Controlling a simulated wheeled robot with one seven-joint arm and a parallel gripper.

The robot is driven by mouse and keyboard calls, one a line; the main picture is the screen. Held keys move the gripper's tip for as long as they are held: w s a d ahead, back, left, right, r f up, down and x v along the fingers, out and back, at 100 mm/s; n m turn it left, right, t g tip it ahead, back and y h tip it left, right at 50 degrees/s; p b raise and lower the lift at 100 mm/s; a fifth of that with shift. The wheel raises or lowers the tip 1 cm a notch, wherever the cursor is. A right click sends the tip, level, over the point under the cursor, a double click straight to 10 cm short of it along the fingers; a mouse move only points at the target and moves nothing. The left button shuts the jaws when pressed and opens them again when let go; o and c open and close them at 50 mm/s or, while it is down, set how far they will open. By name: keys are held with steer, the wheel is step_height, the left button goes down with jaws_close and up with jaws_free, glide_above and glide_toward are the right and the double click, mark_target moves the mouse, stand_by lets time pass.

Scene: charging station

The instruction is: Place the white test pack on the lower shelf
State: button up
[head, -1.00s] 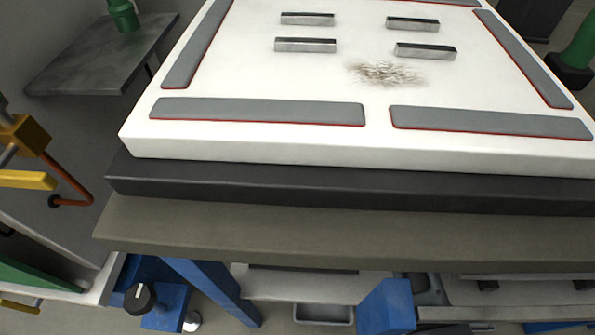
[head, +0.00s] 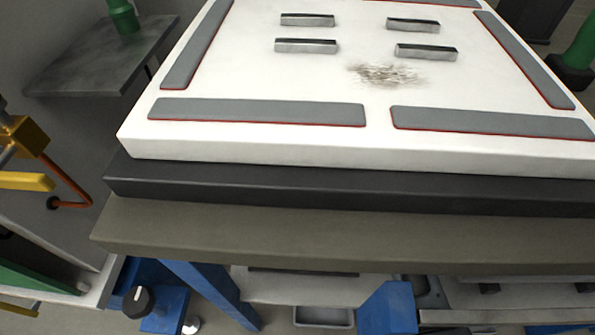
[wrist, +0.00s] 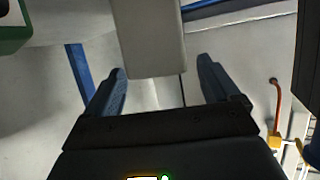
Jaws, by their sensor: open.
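My gripper (wrist: 162,66) shows in the wrist view with its two dark blue fingers spread apart. A pale grey-white block with rounded corners (wrist: 148,38) shows between and beyond the fingertips, its top cut off by the frame; it may be the white test pack, but I cannot tell for sure. Both fingers look clear of its sides. My gripper does not show in the head view. A pale lower shelf (head: 300,288) shows partly under the bench in the head view, mostly hidden by the bench top.
The bench (head: 330,232) carries a thick white slab (head: 300,150) with grey strips and several metal bars. Blue legs (head: 210,290) stand below. A yellow fitting with an orange hose (head: 65,185) is at the left. A grey side table (head: 85,65) is behind it.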

steer(key=p+v, duration=0.2)
steer(key=v, duration=1)
